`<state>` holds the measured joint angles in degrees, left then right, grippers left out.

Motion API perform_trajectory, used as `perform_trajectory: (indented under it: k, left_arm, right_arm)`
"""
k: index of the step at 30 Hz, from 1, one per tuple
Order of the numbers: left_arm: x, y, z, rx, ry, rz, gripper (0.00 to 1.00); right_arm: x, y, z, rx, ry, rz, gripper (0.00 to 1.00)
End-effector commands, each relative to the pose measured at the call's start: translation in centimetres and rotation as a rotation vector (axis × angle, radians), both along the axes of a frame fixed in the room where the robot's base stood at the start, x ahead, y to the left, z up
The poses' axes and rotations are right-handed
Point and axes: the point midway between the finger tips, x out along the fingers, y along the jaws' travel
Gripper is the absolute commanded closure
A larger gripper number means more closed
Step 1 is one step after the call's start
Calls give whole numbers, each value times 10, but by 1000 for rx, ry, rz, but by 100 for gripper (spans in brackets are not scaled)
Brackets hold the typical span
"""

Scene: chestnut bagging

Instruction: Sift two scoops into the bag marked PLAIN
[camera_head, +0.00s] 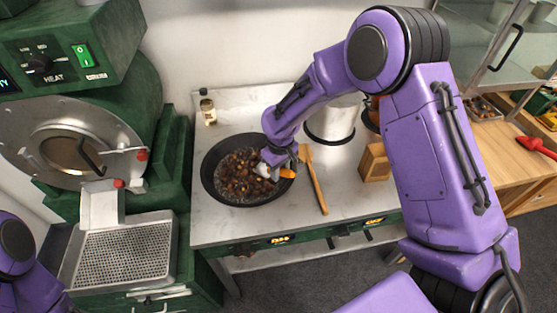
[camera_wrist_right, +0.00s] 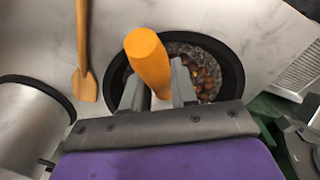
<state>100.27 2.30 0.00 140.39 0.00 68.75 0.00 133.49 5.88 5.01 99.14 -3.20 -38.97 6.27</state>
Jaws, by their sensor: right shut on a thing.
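A dark wok (camera_head: 225,198) sits on the pale counter with brown chestnuts (camera_head: 238,170) among small dark stones; it also shows in the right wrist view (camera_wrist_right: 238,72). My right gripper (camera_head: 274,163) is low over the wok's right side, shut on the orange handle (camera_head: 288,173) of a tool. The handle stands out between the fingers in the right wrist view (camera_wrist_right: 150,62). The tool's head is mostly hidden by the gripper, so I cannot tell its full shape or whether it holds chestnuts. My left arm shows at the lower left, without its gripper. I see no bag marked PLAIN.
A wooden spatula (camera_head: 316,185) lies right of the wok. A pale metal pot (camera_head: 331,122) and a wooden block (camera_head: 375,163) stand beyond it. A small bottle (camera_head: 208,108) is at the back. A green roaster (camera_head: 70,125) with a perforated tray (camera_head: 125,252) is at left.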

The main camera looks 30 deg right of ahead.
Motion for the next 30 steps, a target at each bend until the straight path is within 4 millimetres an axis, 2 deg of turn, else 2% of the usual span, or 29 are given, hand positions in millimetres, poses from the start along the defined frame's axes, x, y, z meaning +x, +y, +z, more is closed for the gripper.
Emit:
perform_trajectory:
  k: [11, 17, 23, 30]
  left_arm:
    - [0, 0, -2, 0, 0, 0, 57]
    - [0, 0, -3, 0, 0, 0, 57]
    - [0, 0, -14, 0, 0, 0, 57]
    - [0, 0, -51, 0, 0, 0, 57]
  right_arm:
    - [11, 5, -48, -22, 88, 4, 100]
    - [28, 10, -67, -12, 52, 2, 100]
    - [45, 14, -89, -5, 20, 3, 100]
    - [71, 21, -108, 18, -75, 2, 100]
